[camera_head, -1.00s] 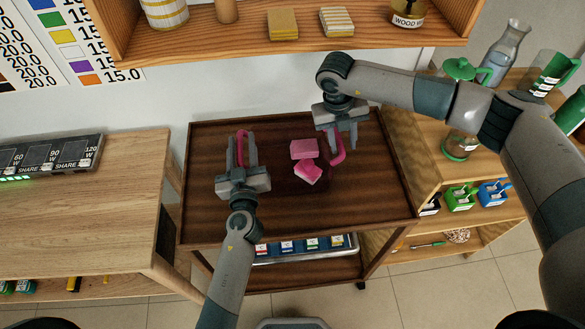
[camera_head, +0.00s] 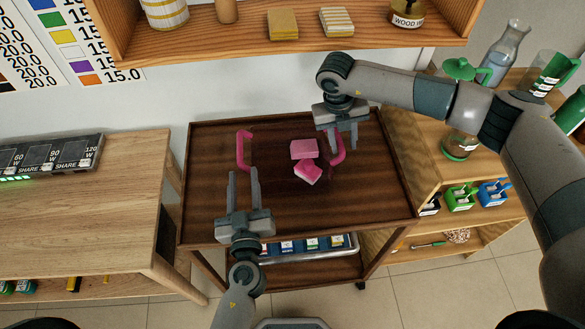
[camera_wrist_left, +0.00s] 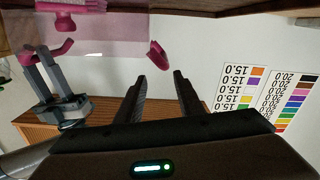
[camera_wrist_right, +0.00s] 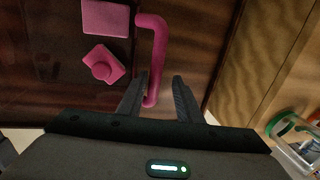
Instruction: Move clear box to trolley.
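The clear box (camera_head: 272,170) stands on the dark brown trolley (camera_head: 370,205). Its walls are nearly invisible; its pink left handle (camera_head: 242,150), pink right handle (camera_head: 338,150) and pink pieces (camera_head: 306,160) show. My left gripper (camera_head: 244,175) is open and empty, in front of the left handle and apart from it. In the left wrist view the handle (camera_wrist_left: 158,55) lies beyond the open fingers. My right gripper (camera_head: 344,140) is at the right handle. In the right wrist view its fingers (camera_wrist_right: 160,95) are apart, with the handle's end (camera_wrist_right: 152,98) beside the left finger.
A wooden table (camera_head: 80,210) stands left of the trolley. A wooden shelf unit (camera_head: 470,220) with jars and green and blue boxes stands right. A wall shelf (camera_head: 290,50) is above. A tray of small containers (camera_head: 305,248) sits on the trolley's lower level.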

